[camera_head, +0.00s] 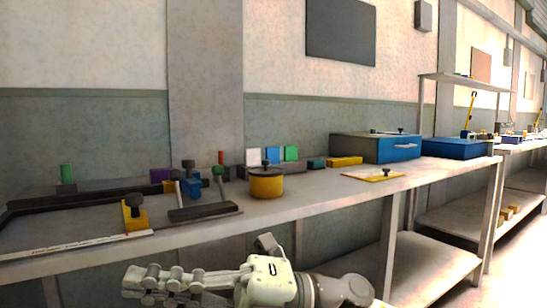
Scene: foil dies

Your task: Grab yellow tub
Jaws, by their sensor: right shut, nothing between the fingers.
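The yellow tub (266,184) is a round yellow pot with a dark lid and a small knob. It stands upright near the front edge of the workbench (325,196), left of the middle of the head view. My right gripper (140,283) is low in the picture, in front of and below the bench edge. It points left, is shut and empty, and is apart from the tub. My left gripper is not in view.
A yellow block with a black knob (134,212) and a dark tray (204,211) lie left of the tub. Small coloured blocks stand behind it. A flat yellow plate (372,175) and a blue case (376,147) are to the right.

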